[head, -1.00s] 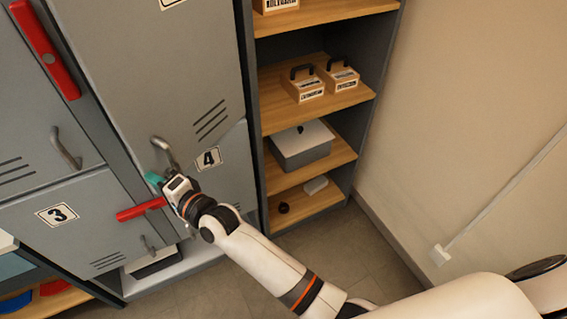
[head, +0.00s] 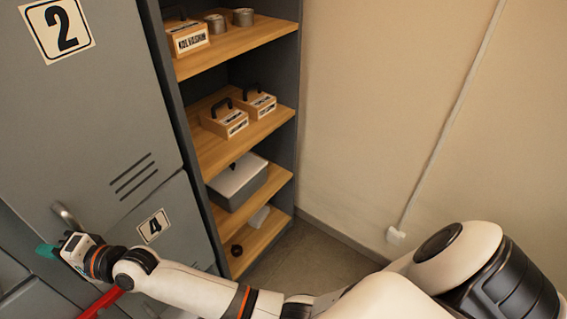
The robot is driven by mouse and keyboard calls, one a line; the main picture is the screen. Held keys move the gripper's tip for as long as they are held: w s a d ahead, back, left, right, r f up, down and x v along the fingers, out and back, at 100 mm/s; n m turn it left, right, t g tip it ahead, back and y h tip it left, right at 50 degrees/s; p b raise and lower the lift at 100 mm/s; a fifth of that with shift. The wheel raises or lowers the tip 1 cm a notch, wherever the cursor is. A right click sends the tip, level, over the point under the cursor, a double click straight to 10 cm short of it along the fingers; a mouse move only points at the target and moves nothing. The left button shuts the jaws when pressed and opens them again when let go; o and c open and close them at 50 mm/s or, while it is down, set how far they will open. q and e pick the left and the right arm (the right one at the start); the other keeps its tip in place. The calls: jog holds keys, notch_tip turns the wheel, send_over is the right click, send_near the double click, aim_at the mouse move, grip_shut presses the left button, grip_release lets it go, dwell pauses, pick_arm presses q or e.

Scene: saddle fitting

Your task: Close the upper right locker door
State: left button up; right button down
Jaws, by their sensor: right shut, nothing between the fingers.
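The upper right locker door (head: 88,110) is grey, with a number 2 plate, vent slots and a metal handle (head: 66,214) near its lower left. It looks flush with the locker front, or nearly so. My right gripper (head: 50,252) is shut and empty, just below the handle at the door's lower edge. I cannot tell whether it touches the door. Door 4 (head: 185,222) lies below. My left gripper is out of view.
An open shelf unit with wooden shelves (head: 225,150) stands right of the lockers, holding boxes and a grey bin (head: 238,183). A red bar (head: 100,304) shows below my right wrist. A bare wall (head: 370,100) is at the right.

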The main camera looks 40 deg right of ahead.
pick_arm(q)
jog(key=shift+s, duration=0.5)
pick_arm(e)
jog(key=shift+d, duration=0.3)
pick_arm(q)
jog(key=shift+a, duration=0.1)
pick_arm(e)
jog(key=shift+w, duration=0.1)
jog(key=shift+d, duration=0.1)
